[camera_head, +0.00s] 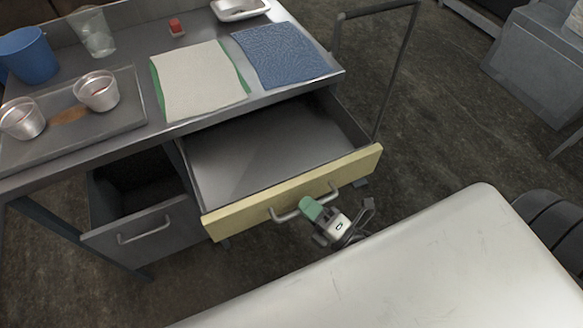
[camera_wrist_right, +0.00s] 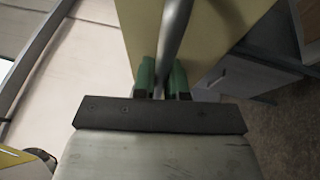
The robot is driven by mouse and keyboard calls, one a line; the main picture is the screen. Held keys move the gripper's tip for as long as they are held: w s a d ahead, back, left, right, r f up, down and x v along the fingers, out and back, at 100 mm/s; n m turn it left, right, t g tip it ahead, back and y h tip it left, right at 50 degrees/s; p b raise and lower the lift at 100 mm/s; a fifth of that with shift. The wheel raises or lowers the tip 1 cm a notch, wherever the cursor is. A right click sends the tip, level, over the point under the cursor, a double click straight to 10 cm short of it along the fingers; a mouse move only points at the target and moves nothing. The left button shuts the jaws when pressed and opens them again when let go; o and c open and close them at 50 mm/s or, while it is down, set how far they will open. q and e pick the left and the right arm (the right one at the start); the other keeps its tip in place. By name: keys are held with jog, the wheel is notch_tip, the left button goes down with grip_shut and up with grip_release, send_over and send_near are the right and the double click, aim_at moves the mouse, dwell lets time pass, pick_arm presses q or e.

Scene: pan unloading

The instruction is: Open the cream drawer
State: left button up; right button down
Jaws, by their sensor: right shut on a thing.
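The cream drawer (camera_head: 292,194) is pulled out from the metal table, and its grey inside (camera_head: 270,150) shows empty. Its front carries a grey bar handle (camera_head: 288,215). My right gripper (camera_head: 312,208), with green fingertips, is at the right part of this handle. In the right wrist view the green fingers (camera_wrist_right: 162,75) are shut around the handle bar (camera_wrist_right: 172,40), with the cream front just beyond. My left gripper is in neither view.
A grey drawer (camera_head: 140,235) to the left also stands open. The tabletop holds a tray (camera_head: 128,120) with two metal cups, a blue cup (camera_head: 28,55), a clear cup (camera_head: 95,32), a white cloth (camera_head: 198,82) and a blue cloth (camera_head: 280,55). Dark floor lies to the right.

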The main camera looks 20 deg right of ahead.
jog(key=s, duration=0.6)
jog(key=shift+s+p, duration=0.4)
jog(key=shift+d, duration=0.1)
jog(key=c, duration=1.2)
grip_release()
jog(key=b+v, duration=0.2)
jog(key=v, duration=0.8)
jog(key=shift+s+d+f, duration=0.1)
jog(key=shift+s+d, duration=0.1)
jog(key=shift+s, duration=0.15)
